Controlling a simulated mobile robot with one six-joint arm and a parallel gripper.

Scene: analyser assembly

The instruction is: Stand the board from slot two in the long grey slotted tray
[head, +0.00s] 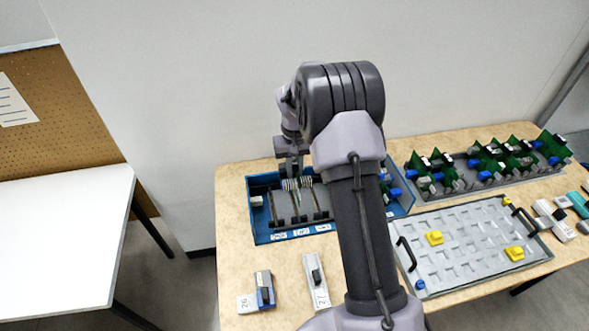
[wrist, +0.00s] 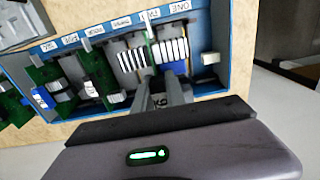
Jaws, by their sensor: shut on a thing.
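The blue slotted box (head: 262,234) stands at the left of the wooden table, and its labelled slots show in the wrist view (wrist: 222,70). My gripper (head: 292,172) reaches down into it from the back. In the wrist view my gripper (wrist: 163,92) is shut on the near edge of a green board (wrist: 151,62) by the label that seems to read TWO. The board stands upright among white-ribbed parts and appears still inside the box. The jaws hide its gripped edge. The long grey slotted tray (head: 468,187) lies at the back right with several green boards standing in it.
A grey plate (head: 455,240) with black handles and yellow knobs lies in front of the long tray. Small labelled devices (head: 265,288) (head: 316,281) lie at the front left. More green boards (wrist: 72,78) stand in the blue box. My arm hides part of the table's middle.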

